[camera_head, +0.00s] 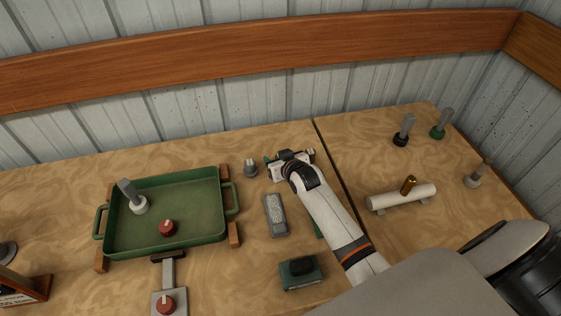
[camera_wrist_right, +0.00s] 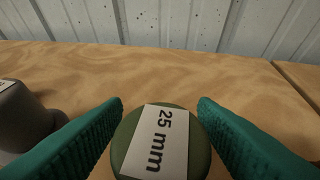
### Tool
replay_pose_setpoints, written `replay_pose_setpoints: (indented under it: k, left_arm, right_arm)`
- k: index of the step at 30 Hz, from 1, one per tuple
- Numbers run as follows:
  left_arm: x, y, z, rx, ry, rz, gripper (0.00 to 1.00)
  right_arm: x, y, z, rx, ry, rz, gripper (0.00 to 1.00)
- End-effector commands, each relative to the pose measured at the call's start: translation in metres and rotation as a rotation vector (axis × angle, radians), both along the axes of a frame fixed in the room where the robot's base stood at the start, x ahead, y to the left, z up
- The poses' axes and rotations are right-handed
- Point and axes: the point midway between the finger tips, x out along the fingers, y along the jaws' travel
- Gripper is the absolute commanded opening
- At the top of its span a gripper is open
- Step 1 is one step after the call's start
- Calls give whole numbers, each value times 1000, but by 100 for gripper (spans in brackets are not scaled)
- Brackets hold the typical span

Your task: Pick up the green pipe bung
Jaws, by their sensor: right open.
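A round olive-green bung (camera_wrist_right: 160,145) with a white "25 mm" label sits between the fingers in the right wrist view. In the head view it is hidden under my right gripper. My right gripper (camera_head: 290,158) is open above the table near the back. Its two teal fingers (camera_wrist_right: 160,125) stand on either side of the bung, with gaps visible at their tips. A grey bung (camera_head: 250,169) stands just left of the gripper; a grey one also shows at the left in the right wrist view (camera_wrist_right: 22,118). My left gripper is not in view.
A green tray (camera_head: 190,199) holds a grey-handled item and a red knob. A grey block (camera_head: 275,214) and dark green box (camera_head: 301,272) lie near my arm. A white pipe (camera_head: 400,197) and several grey-handled items, one green-based (camera_head: 438,131), stand right. The wall is behind.

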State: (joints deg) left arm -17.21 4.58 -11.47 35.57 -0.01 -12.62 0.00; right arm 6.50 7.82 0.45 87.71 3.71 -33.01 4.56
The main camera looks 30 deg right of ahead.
Motion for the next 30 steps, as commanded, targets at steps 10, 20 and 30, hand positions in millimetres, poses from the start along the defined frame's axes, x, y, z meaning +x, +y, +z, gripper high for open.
replay_pose_setpoints:
  k: [10,20,30]
  left_arm:
    - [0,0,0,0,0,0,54]
    - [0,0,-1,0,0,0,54]
    - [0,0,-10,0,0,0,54]
  right_arm:
    - [0,0,0,1,1,0,6]
    - [0,0,4,0,-1,0,6]
    - [1,0,66,0,-6,0,6]
